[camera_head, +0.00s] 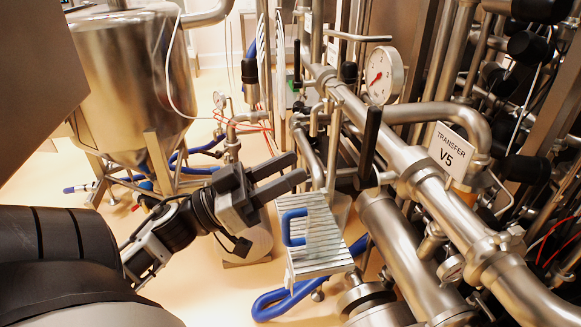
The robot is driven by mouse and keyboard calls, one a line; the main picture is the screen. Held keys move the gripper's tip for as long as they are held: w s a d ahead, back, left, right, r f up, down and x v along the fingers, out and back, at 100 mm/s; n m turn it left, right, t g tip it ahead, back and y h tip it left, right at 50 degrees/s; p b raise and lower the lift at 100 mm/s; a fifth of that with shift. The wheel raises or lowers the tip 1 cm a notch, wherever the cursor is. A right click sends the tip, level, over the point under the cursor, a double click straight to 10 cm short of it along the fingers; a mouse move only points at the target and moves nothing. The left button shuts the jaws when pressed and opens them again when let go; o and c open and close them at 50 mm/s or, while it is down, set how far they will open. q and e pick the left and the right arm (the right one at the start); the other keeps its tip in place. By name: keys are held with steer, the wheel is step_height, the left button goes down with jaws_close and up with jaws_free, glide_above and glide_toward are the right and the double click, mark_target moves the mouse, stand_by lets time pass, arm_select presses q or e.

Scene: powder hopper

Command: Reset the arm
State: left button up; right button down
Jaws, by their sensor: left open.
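My left arm comes in from the lower left. Its gripper (300,169) is open, with two dark parallel fingers pointing right and slightly up, and nothing shows between them. My right gripper is not in view.
A steel hopper (130,85) on legs stands at the back left. Thick pipes (440,200) with a pressure gauge (382,76) and a "TRANSFER V5" sign (451,152) fill the right side. A blue hose (283,303) lies on the floor. Pale floor shows at lower centre.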

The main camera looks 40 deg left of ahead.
mark_target(377, 126)
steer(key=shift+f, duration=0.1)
arm_select(q)
steer(key=p+x, duration=0.4)
steer(key=x, duration=1.1)
steer(key=shift+p, duration=0.3)
steer(key=shift+w+d+r, duration=0.15)
steer(key=shift+w+d, duration=0.1)
steer(key=shift+w, duration=0.1)
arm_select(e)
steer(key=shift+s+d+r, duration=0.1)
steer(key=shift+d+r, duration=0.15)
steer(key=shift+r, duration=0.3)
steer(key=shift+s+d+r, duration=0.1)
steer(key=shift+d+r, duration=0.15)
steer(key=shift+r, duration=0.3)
arm_select(q)
steer(key=shift+s, duration=0.1)
